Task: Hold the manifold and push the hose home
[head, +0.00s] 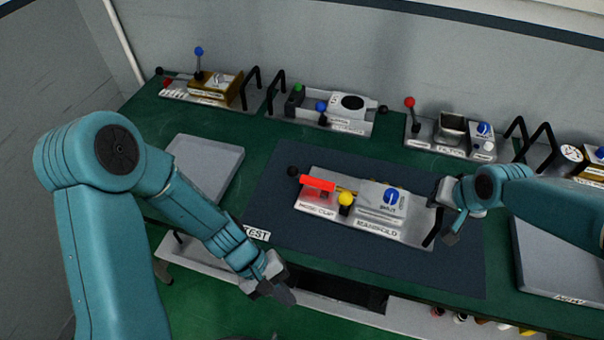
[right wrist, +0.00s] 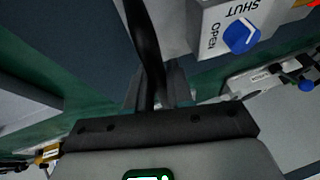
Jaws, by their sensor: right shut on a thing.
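The manifold (head: 383,198) is a grey module with a blue dial (head: 391,196), lying on the dark mat in mid-table; its label reads MANIFOLD. At its left end are a red bar (head: 317,183) above a hose label, a yellow-topped lever (head: 346,198) and a black knob (head: 293,171). The hose is hard to single out. My right gripper (head: 440,205) is shut on the black handle at the manifold's right end; the handle (right wrist: 147,45) runs between its fingers in the wrist view. My left gripper (head: 278,287) hangs by the front table edge, apart from the manifold; its jaw gap is unclear.
Other modules with levers and handles line the back, including a brass-coloured one (head: 214,86) and a filter module (head: 452,130). A grey tray (head: 205,165) lies left, another grey tray (head: 560,262) right. The TEST label (head: 257,234) sits at the mat's left corner.

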